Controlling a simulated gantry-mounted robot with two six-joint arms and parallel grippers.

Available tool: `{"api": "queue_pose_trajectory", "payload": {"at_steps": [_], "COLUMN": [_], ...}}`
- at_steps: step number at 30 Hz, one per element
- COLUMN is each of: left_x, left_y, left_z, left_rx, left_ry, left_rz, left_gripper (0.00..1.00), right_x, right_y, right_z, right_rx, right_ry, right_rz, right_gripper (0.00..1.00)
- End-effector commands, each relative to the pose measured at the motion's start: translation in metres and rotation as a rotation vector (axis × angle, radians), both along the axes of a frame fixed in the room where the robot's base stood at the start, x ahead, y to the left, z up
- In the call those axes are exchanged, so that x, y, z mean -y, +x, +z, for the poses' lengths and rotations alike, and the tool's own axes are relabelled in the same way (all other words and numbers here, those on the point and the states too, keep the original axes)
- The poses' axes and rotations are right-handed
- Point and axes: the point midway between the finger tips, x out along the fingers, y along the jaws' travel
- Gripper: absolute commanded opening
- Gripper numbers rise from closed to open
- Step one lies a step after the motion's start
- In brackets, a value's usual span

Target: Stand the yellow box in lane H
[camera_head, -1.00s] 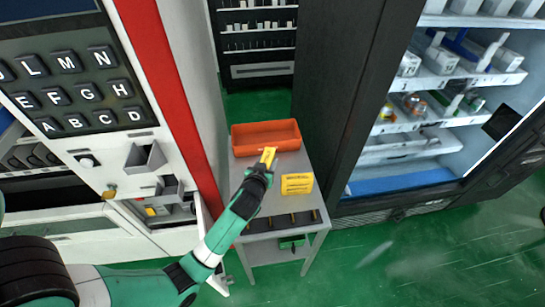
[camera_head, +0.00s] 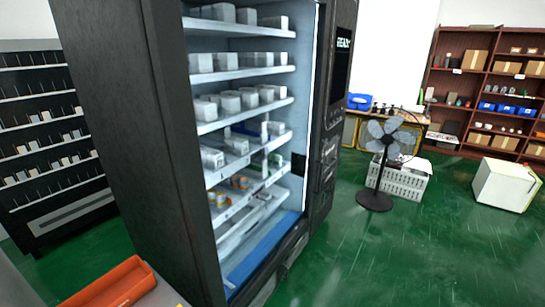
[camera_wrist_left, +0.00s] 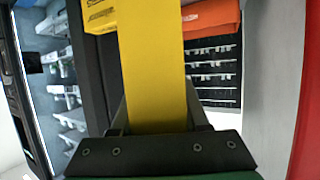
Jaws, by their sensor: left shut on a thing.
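In the left wrist view my left gripper (camera_wrist_left: 158,118) is shut on a long, flat yellow box (camera_wrist_left: 152,65), which stretches away from the jaws to the top edge of the picture. A second yellow box (camera_wrist_left: 100,15) with dark print shows behind it at the upper left. The open black vending cabinet (camera_head: 180,140) stands in the head view with several white shelves (camera_head: 240,73) of white and coloured packs. Lane letters are too small to read, so I cannot tell which lane is H. My right gripper is out of view.
An orange bin (camera_head: 118,285) sits at the head view's lower left and shows in the left wrist view (camera_wrist_left: 210,15). A dark display rack (camera_head: 55,150) stands at the left. A fan (camera_head: 388,150) and a white crate (camera_head: 405,180) stand right of the cabinet. The green floor (camera_head: 400,260) is open there.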

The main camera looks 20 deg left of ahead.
Motion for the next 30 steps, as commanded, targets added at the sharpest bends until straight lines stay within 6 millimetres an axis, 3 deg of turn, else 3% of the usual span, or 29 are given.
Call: {"api": "queue_pose_trajectory", "payload": {"at_steps": [6,12,14,18,22,24,30], "left_x": [0.089,0.167,0.184,0.203,0.209,0.211,0.211], "left_y": [0.026,0.04,0.042,0.048,0.053,0.047,0.032], "left_z": [-0.035,-0.049,-0.048,-0.041,-0.03,0.002,0.063], "left_rx": [-0.005,-0.001,0.0,0.005,0.006,0.0,-0.001], "left_ry": [-0.002,-0.002,-0.001,-0.001,-0.001,0.001,0.001], "left_rz": [-0.272,-0.565,-0.638,-0.742,-0.819,-0.819,-0.818], "left_gripper": [0.0,0.0,0.0,0.0,0.0,0.0,0.0], "right_x": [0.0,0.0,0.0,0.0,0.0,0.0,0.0], "right_y": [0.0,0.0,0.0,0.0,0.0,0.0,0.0], "right_z": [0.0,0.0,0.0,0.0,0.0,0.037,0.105], "right_rx": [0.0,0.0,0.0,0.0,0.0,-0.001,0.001], "right_ry": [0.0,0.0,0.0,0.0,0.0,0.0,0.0], "right_rz": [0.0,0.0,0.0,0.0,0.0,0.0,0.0], "right_gripper": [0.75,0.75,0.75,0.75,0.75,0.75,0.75]}}
